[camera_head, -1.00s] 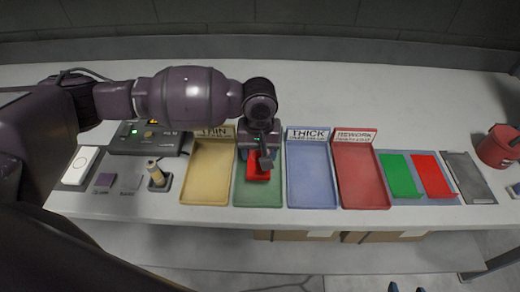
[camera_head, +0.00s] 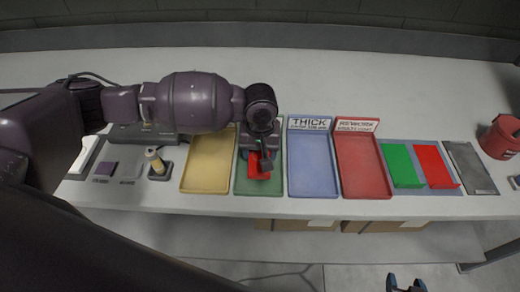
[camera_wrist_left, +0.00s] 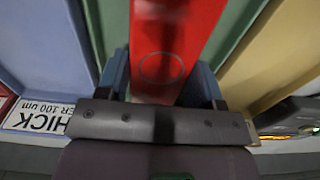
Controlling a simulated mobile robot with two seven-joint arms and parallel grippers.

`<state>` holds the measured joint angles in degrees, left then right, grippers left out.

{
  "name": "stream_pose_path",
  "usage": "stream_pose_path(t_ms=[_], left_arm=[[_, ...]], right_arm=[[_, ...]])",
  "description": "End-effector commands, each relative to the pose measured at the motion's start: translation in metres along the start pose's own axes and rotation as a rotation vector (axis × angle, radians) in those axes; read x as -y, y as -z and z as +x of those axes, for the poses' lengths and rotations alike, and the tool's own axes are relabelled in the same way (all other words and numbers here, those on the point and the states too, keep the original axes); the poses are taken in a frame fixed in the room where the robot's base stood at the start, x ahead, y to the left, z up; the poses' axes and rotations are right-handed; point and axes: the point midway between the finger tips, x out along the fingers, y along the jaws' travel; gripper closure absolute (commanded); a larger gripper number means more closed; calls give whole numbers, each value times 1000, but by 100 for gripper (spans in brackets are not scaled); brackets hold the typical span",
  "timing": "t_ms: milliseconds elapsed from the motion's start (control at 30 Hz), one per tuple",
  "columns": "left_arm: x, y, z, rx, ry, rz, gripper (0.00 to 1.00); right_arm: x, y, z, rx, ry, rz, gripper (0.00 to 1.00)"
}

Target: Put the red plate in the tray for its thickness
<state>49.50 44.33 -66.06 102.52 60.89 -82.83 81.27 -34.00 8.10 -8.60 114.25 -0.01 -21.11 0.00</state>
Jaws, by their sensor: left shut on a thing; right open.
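The red plate (camera_wrist_left: 165,70) is between the fingers of my left gripper (camera_wrist_left: 165,90) in the left wrist view. In the head view the red plate (camera_head: 258,165) shows over the green tray (camera_head: 258,188), and my left gripper (camera_head: 261,158) is shut on it. I cannot tell whether the plate touches the tray floor. The yellow tray (camera_head: 208,172) is left of the green one. The blue tray (camera_head: 313,175), labelled THICK, is right of it, then the red REWORK tray (camera_head: 363,175). My right gripper (camera_head: 405,287) is open and empty at the bottom edge.
A green plate (camera_head: 401,166) and another red plate (camera_head: 435,166) lie on a grey mat at right. A dark grey slab (camera_head: 470,167) and a red bucket (camera_head: 500,138) stand farther right. A small cylinder in a holder (camera_head: 155,161) and a grey device (camera_head: 140,138) are at left.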

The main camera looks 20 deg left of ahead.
Motion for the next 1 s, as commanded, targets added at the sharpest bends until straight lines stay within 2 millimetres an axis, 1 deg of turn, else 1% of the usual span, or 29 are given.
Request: stream_pose_path(t_ms=[267,667,1000], left_arm=[[0,0,-2,-1,-1,0,67],[0,0,-1,-1,-1,0,67],[0,0,0,0,-1,0,67]], right_arm=[[-1,6,-2,-5,0,0,44],[-2,3,-10,11,-4,3,44],[-2,5,-8,6,-3,2,44]])
